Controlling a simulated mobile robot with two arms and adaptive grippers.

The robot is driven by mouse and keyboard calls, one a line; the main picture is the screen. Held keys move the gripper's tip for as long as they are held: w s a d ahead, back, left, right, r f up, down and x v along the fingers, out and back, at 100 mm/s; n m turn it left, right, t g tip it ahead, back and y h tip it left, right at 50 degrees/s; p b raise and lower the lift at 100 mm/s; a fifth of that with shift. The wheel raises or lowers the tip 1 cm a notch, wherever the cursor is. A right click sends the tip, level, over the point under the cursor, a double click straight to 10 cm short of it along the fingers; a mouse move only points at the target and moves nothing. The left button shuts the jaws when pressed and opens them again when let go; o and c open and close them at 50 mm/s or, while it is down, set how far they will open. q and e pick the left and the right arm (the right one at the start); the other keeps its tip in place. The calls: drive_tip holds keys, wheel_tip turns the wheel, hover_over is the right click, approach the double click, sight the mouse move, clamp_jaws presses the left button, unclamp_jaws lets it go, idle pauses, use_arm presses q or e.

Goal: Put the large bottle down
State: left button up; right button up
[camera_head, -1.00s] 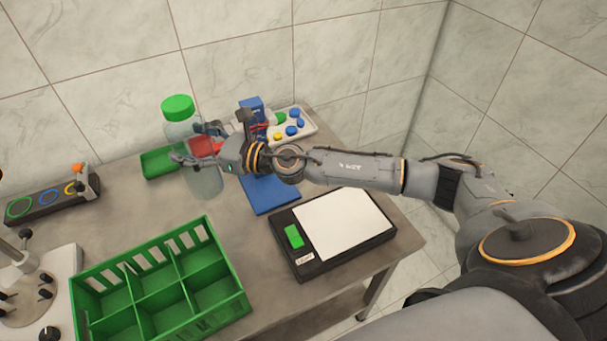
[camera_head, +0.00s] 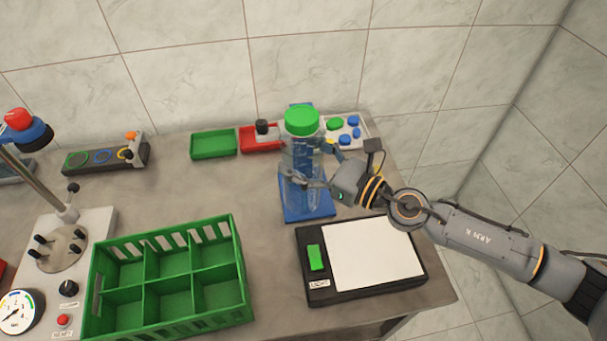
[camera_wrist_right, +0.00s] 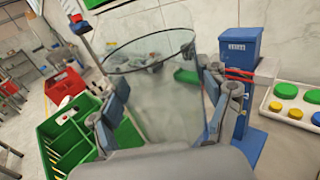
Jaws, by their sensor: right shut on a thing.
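The large bottle (camera_head: 300,160) is clear with a green cap and stands upright in the head view, in front of the blue stand (camera_head: 310,211). My right gripper (camera_head: 318,180) is shut around its body from the right. In the right wrist view the clear bottle (camera_wrist_right: 165,105) fills the space between the two fingers (camera_wrist_right: 165,115). The bottle's bottom overlaps the stand's blue base in the head view; I cannot tell whether it touches. My left gripper is not in view.
A black scale (camera_head: 315,285) with a white plate is in front. A green crate (camera_head: 170,325) with compartments stands front left. Small green (camera_head: 214,144) and red (camera_head: 258,145) trays and a cap tray (camera_head: 362,137) lie at the back. Bare table lies left of the bottle.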

drive_tip(key=w+d+f+b, duration=0.1)
drive_tip(key=w+f+b, duration=0.4)
drive_tip(key=w+f, duration=0.2)
wheel_tip(320, 180, down, 3)
drive_tip(key=shift+w+r, duration=0.1)
drive_tip(key=shift+w, duration=0.25)
drive_tip(key=o, duration=1.5)
drive_tip(key=shift+f, duration=0.35)
drive_tip(key=o, duration=0.3)
drive_tip(key=shift+s, duration=0.1)
